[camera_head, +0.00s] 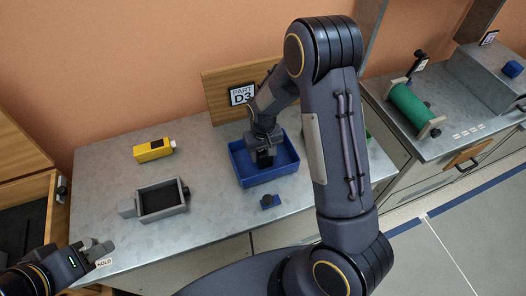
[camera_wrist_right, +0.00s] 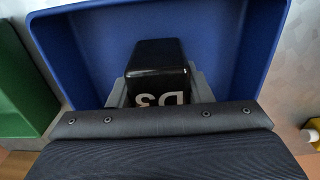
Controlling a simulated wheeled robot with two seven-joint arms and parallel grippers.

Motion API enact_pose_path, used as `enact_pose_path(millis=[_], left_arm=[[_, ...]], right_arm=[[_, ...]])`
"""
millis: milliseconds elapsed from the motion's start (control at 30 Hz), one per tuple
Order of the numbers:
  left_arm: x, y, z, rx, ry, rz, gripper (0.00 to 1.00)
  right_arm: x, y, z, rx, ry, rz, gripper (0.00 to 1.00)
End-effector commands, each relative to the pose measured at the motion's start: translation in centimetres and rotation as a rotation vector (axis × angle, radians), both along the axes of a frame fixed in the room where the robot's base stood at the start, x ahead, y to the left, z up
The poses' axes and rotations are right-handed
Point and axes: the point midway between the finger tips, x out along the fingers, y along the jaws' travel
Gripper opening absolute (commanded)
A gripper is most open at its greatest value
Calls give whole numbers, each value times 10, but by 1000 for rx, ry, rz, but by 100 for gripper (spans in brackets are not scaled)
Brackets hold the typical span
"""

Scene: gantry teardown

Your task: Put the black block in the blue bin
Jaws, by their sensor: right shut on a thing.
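The black block (camera_wrist_right: 158,68) is held between the jaws of my right gripper (camera_wrist_right: 158,92), with pale "D3" lettering on its near side. In the head view my right gripper (camera_head: 264,150) points down inside the outline of the blue bin (camera_head: 268,179). The block shows there as a dark shape under the jaws. The blue bin's walls (camera_wrist_right: 268,35) surround the block in the wrist view; whether the block touches the floor I cannot tell. My left gripper (camera_head: 92,250) is at the lower left, over the bench's front edge, and its jaw opening is unclear.
A "PART D3" sign (camera_head: 242,94) stands behind the bin. A green bin (camera_wrist_right: 20,85) adjoins the blue one. A green roller (camera_head: 410,106) is further right.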

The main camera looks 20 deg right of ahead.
Motion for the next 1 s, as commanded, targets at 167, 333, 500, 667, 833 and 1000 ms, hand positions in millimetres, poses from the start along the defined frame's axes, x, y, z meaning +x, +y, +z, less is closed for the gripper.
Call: enact_pose_path(millis=[167,333,500,667,833,1000], left_arm=[[0,0,0,0,0,0,36],[0,0,-3,0,0,0,36],[0,0,-3,0,0,0,36],[0,0,-3,0,0,0,36],[0,0,0,0,0,0,36],[0,0,-4,0,0,0,36]], right_arm=[[0,0,0,1,-1,0,17],[0,0,-2,0,-1,0,52],[0,0,-2,0,0,0,67],[0,0,-2,0,-1,0,67],[1,1,5,1,-3,0,67],[1,1,33,2,-7,0,67]])
